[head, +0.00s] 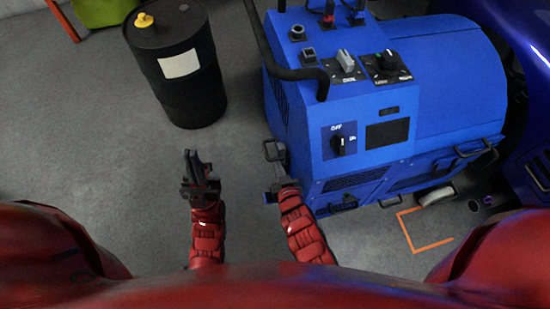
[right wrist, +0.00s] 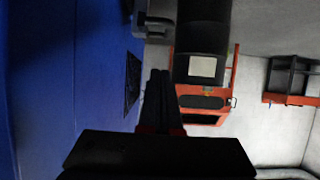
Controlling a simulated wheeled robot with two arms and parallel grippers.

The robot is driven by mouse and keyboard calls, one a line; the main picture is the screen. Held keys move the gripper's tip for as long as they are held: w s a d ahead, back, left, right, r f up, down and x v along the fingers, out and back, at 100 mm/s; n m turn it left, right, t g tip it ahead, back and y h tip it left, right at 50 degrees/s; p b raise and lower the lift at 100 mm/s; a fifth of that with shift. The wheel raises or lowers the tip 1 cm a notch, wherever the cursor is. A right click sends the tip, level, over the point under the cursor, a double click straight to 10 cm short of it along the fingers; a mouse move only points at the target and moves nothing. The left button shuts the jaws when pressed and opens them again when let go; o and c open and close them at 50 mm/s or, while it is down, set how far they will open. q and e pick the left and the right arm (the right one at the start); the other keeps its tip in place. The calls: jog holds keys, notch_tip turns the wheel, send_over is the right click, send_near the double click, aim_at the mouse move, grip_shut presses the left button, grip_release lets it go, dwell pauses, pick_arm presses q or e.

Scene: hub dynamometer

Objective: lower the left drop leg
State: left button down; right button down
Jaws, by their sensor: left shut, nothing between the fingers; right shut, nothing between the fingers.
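The blue dynamometer (head: 345,110) stands right of centre in the head view. A grey bracket-like fitting (head: 274,149), possibly the left drop leg, sticks out low on its left side. A grey fitting (right wrist: 155,25) also shows beyond my fingertips in the right wrist view, apart from them in the picture. My right gripper (head: 281,176) is beside the machine's lower left corner, just below the fitting, partly hard to make out. Its fingers (right wrist: 159,75) are shut and empty alongside the blue panel. My left gripper (head: 193,160) is shut and empty over the floor, left of the machine.
A black drum (head: 180,65) with a yellow cap stands behind my left gripper. A black hose or handle (head: 290,73) curves along the machine's left top edge.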

jog(key=shift+v, duration=1.2)
